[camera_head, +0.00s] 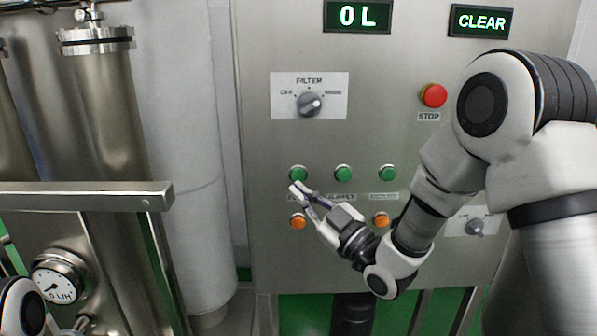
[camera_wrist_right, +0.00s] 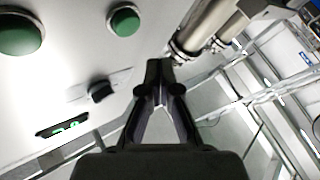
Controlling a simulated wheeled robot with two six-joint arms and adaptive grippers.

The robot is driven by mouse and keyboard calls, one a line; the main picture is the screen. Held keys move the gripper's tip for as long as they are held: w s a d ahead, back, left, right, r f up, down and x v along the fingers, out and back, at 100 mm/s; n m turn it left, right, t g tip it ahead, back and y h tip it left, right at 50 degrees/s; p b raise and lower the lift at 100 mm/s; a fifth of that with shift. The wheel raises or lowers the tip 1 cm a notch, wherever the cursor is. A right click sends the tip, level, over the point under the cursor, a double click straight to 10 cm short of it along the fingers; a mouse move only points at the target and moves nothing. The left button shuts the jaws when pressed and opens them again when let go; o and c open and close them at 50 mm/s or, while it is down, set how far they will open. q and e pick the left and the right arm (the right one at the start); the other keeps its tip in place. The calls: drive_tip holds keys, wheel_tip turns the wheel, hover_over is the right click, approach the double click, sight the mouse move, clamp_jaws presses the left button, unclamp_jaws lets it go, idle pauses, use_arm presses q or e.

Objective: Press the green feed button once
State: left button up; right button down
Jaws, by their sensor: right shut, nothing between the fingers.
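Three green buttons sit in a row on the steel panel: left (camera_head: 298,173), middle (camera_head: 343,173) and right (camera_head: 387,173). The label under the left one is partly covered by my gripper, so I cannot read it fully. My right gripper (camera_head: 297,189) is shut and empty, its tips just below the left green button in the head view; contact cannot be told. The right wrist view shows the closed fingertips (camera_wrist_right: 160,68), the left green button (camera_wrist_right: 125,20) and the middle green button (camera_wrist_right: 18,33), with the fingertips apart from both in the picture. My left gripper is not in view.
Orange buttons (camera_head: 298,221) (camera_head: 381,220) sit below the green row. A red stop button (camera_head: 433,95) and a filter knob (camera_head: 309,104) are above. Displays read "0 L" (camera_head: 358,16) and "CLEAR" (camera_head: 481,20). Steel cylinders and a rail (camera_head: 80,195) stand left.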

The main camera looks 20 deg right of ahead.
sight(284, 167)
drive_tip(key=shift+w+d, duration=0.25)
drive_tip(key=shift+w, duration=0.55)
drive_tip(key=shift+w+d, duration=0.2)
drive_tip(key=shift+w, duration=0.6)
drive_tip(key=shift+b, duration=0.3)
drive_tip(key=shift+w+d, duration=0.1)
drive_tip(key=shift+w, duration=0.25)
drive_tip(key=shift+w+d, duration=0.15)
drive_tip(key=shift+w, duration=0.25)
idle(0.4)
drive_tip(key=shift+s+b, duration=0.1)
drive_tip(key=shift+b, duration=0.25)
drive_tip(key=shift+s+a+b, duration=0.3)
drive_tip(key=shift+s, duration=0.4)
